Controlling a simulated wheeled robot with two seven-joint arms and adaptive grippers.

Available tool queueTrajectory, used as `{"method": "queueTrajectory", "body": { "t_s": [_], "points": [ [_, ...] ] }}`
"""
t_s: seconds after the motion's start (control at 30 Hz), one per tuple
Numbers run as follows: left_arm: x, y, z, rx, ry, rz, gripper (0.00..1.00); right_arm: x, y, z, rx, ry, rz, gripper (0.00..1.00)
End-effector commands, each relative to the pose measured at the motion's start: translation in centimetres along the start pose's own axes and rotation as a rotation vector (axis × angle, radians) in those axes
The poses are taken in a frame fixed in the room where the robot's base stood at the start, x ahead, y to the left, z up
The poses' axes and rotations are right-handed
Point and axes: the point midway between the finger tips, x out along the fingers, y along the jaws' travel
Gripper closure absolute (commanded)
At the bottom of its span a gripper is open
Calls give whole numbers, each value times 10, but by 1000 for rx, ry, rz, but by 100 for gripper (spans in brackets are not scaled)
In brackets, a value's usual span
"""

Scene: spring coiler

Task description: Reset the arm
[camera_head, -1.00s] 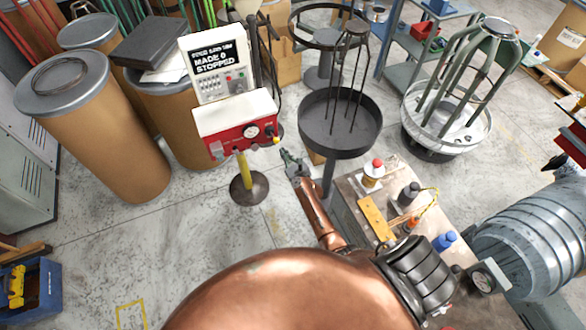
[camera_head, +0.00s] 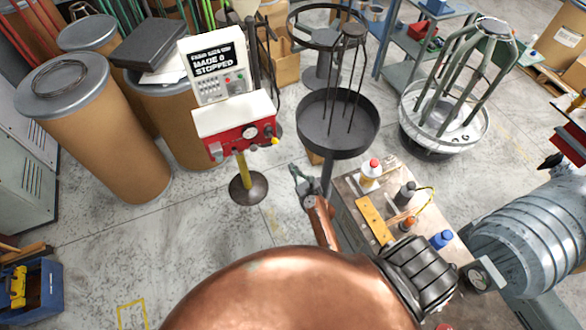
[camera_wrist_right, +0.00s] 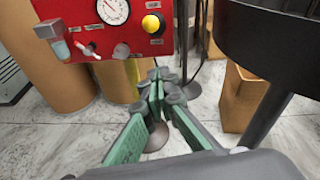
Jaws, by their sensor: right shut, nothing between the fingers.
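My right gripper (camera_head: 299,177) is in the middle of the head view, above the floor between the control stand and the round dark tray. Its green-padded fingers are closed together and empty in the right wrist view (camera_wrist_right: 165,95). The copper-coloured arm behind it is mine. The control stand has a red panel (camera_head: 236,136) with a gauge and a yellow button (camera_wrist_right: 152,24). The gripper is in front of and below this panel, apart from it. The screen (camera_head: 212,60) above reads "MADE 0 STOPPED". My left gripper is not in view.
The round dark tray (camera_head: 339,143) stands on a post right of my gripper. A bench (camera_head: 355,205) with bottles (camera_head: 370,171) and a yellow bar (camera_head: 371,219) is close on the right. Brown drums (camera_head: 105,140) stand at left. The floor at lower left is mostly free.

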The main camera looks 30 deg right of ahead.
Motion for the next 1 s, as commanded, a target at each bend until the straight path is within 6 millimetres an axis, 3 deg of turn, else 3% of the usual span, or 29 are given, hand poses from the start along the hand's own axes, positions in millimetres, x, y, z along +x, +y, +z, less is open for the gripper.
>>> {"method": "queueTrajectory", "body": {
  "t_s": [0.3,0.43,0.57,0.67,0.87,1.0],
  "points": [
    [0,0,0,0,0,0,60,0,0,-1,-3,2,1,100],
    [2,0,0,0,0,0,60,-4,10,-26,-95,43,22,100],
    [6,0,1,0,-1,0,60,-21,32,-94,-360,146,97,100],
    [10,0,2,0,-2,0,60,-46,51,-160,-644,233,199,100],
    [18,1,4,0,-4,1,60,-117,82,-285,-1212,337,484,100],
    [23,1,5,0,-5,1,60,-182,94,-364,-1591,339,740,100]
  ]
}}
